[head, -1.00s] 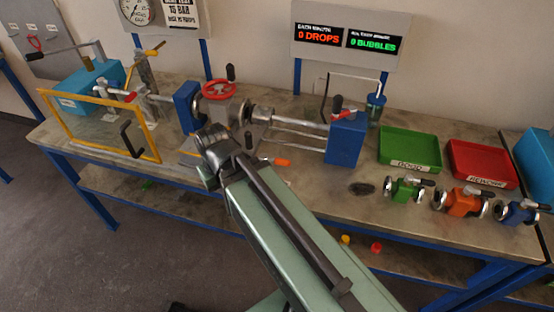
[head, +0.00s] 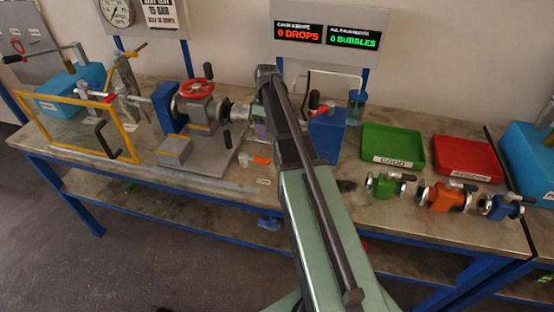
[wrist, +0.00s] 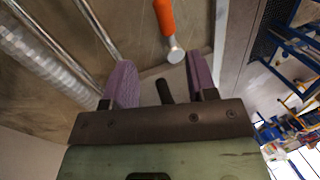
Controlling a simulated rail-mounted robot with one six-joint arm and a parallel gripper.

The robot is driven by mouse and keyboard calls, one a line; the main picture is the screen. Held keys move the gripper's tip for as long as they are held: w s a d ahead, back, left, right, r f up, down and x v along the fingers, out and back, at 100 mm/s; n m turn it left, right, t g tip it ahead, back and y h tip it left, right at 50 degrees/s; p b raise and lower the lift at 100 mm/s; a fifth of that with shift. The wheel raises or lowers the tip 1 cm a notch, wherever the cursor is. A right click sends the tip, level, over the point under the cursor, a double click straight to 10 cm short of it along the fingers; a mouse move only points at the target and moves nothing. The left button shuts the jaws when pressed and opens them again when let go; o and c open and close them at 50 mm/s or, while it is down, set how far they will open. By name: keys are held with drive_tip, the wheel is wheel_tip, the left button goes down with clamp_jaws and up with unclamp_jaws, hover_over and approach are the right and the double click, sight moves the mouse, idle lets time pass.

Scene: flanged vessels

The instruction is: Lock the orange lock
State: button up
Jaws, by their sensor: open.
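An orange handle-like piece (head: 257,160), which I take to be the orange lock, is at the front of the central fixture in the head view. In the wrist view the orange piece (wrist: 166,16) has a round metal end and lies ahead of my gripper (wrist: 163,82), touched by neither finger. My gripper is open, its purple fingers apart. A dark rod-like knob (wrist: 165,92) shows between them; whether it touches them I cannot tell. In the head view my arm covers most of the gripper (head: 261,131) and part of the fixture.
A grey fixture with a red handwheel (head: 197,88) stands left of my arm, a blue block (head: 327,136) close on its right. Green (head: 394,146) and red (head: 466,158) trays and green (head: 384,185), orange (head: 446,196) and blue (head: 500,207) valves lie to the right. A yellow-framed guard (head: 75,127) stands left.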

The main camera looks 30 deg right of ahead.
sight(257, 159)
drive_tip(key=shift+n, duration=0.4)
drive_tip(key=b+x, duration=1)
drive_tip(key=x, duration=0.1)
drive_tip(key=shift+a+b, duration=0.35)
drive_tip(key=shift+a, duration=0.05)
drive_tip(key=shift+s+r, duration=0.1)
clamp_jaws()
